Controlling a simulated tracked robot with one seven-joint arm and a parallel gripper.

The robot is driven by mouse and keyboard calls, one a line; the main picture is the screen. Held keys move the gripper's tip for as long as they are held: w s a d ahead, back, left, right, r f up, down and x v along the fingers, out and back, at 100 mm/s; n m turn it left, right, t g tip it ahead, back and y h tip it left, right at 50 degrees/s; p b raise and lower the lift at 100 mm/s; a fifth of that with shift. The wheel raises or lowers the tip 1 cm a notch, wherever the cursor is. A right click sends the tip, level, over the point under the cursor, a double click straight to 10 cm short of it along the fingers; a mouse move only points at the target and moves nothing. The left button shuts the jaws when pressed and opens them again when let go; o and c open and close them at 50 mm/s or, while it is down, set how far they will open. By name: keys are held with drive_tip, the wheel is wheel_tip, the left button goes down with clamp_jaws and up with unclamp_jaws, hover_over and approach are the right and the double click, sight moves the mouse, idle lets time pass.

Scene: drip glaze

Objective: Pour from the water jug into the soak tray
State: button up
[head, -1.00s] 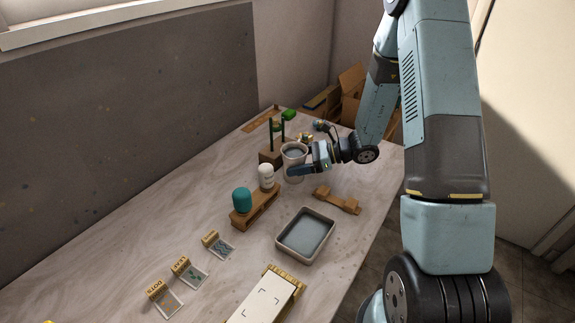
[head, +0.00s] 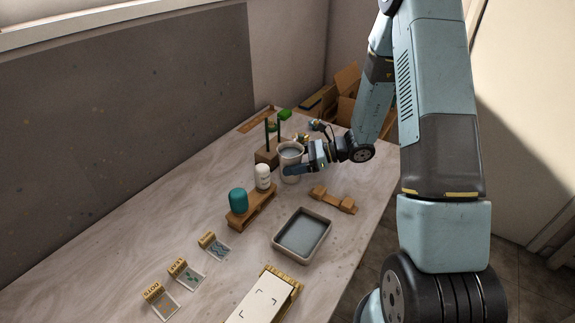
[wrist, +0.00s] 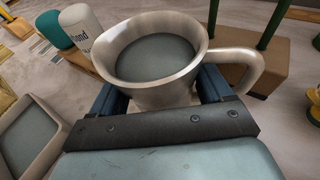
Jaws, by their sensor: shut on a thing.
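The water jug (head: 291,163) is a pale grey vessel with grey liquid inside, standing upright toward the far part of the table. In the wrist view the jug (wrist: 150,88) shows its round rim and a handle on the right. My gripper (head: 297,170) is shut on the jug's body; its dark blue fingers (wrist: 160,92) sit on both sides of it. I cannot tell whether the jug's base touches the table. The soak tray (head: 327,243) is a shallow rectangular pale tray with a grey inside, nearer than the jug. Its edge shows in the wrist view (wrist: 50,108) at lower left.
A wooden stand holds a teal bottle (head: 238,201) and a white bottle (head: 263,177) left of the jug. A wooden block with green sticks (head: 266,157) is behind it. Pattern cards (head: 186,274) lie front left.

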sight(292, 144)
drive_tip(key=shift+r, duration=0.15)
drive_tip(key=shift+r, duration=1)
drive_tip(key=shift+r, duration=0.15)
drive_tip(key=shift+r, duration=2.1)
drive_tip(key=shift+s, duration=0.1)
